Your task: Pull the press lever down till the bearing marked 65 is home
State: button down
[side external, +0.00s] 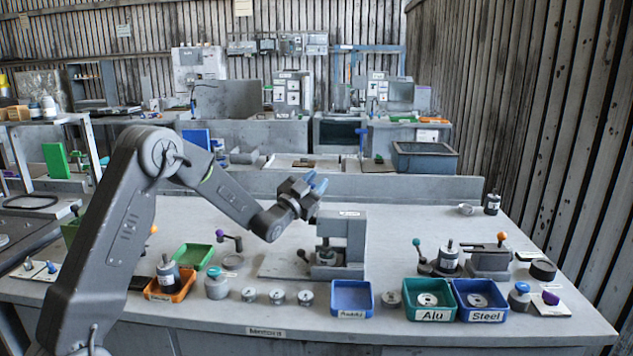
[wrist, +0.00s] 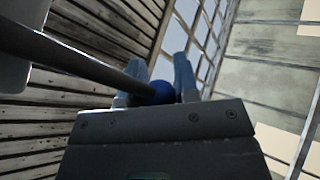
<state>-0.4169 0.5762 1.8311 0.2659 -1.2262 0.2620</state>
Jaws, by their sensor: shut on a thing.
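The grey press (side external: 350,232) stands mid-bench in the side view. Its ram and a small fixture (side external: 324,256) show under the head. No mark 65 can be read, so I cannot tell how deep the bearing sits. My gripper (side external: 318,183) is above the press head, its blue fingers pointing up and right. In the wrist view my gripper (wrist: 160,72) is shut on the blue ball knob (wrist: 163,92) of the press lever. The dark lever rod (wrist: 75,58) runs from the knob to the upper left. In the side view the lever is hidden or too small to pick out.
Blue tray (side external: 352,312), Alu bin (side external: 430,313) and Steel bin (side external: 481,314) stand at the bench front. Several small metal parts (side external: 277,296) lie left of the tray. A fixture with an orange-knobbed lever (side external: 490,260) stands right of the press.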

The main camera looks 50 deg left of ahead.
jog(key=s+d+f+m+t+h, duration=0.1)
jog(key=s+d+f+m+t, duration=0.1)
jog(key=s+d, duration=0.3)
jog(key=shift+s+d+f+m+h, duration=0.35)
jog(key=shift+d+f, duration=0.25)
jog(key=shift+f, duration=0.2)
jog(key=shift+s+f, duration=0.1)
